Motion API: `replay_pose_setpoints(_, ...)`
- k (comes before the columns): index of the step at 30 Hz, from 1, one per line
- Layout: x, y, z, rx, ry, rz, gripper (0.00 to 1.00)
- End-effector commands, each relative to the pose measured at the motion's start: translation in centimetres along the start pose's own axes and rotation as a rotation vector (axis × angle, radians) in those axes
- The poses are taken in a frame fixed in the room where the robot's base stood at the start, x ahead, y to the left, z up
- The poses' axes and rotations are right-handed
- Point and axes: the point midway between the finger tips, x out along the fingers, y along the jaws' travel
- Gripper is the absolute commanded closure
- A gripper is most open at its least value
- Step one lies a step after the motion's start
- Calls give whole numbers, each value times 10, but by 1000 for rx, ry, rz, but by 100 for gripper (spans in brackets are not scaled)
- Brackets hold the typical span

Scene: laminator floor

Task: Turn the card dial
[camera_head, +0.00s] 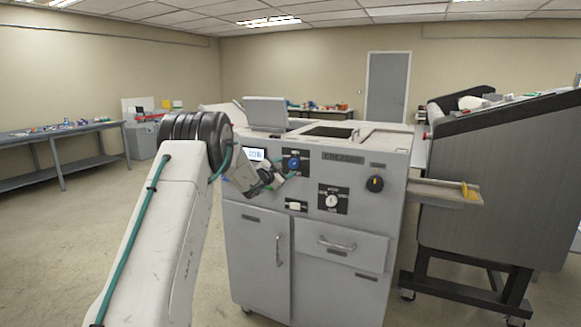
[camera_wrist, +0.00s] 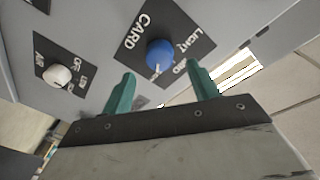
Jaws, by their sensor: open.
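The card dial is a blue round knob (camera_wrist: 160,54) on a black plate (camera_wrist: 138,22) marked CARD in the wrist view. In the head view the blue dial (camera_head: 294,163) sits high on the front of the grey machine (camera_head: 330,150), right of a small lit display. My gripper (camera_wrist: 160,90) has two green fingers spread apart, one on either side of the lower part of the dial in the picture. Whether the fingertips reach around the dial cannot be told. In the head view my gripper (camera_head: 282,176) is just in front of the dial, partly hidden by my wrist.
A white knob (camera_wrist: 58,75) on another plate lies left in the wrist view. A large dark-sided machine (camera_head: 490,180) stands at right. Floor at left is open.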

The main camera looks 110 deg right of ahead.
Motion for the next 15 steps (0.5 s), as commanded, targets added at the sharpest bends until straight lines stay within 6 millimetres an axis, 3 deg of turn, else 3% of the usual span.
replay_pose_setpoints(6, 34, 1, 1, 0, 0, 0, 40)
replay_pose_setpoints(15, 47, 0, 1, -1, -2, -1, 40)
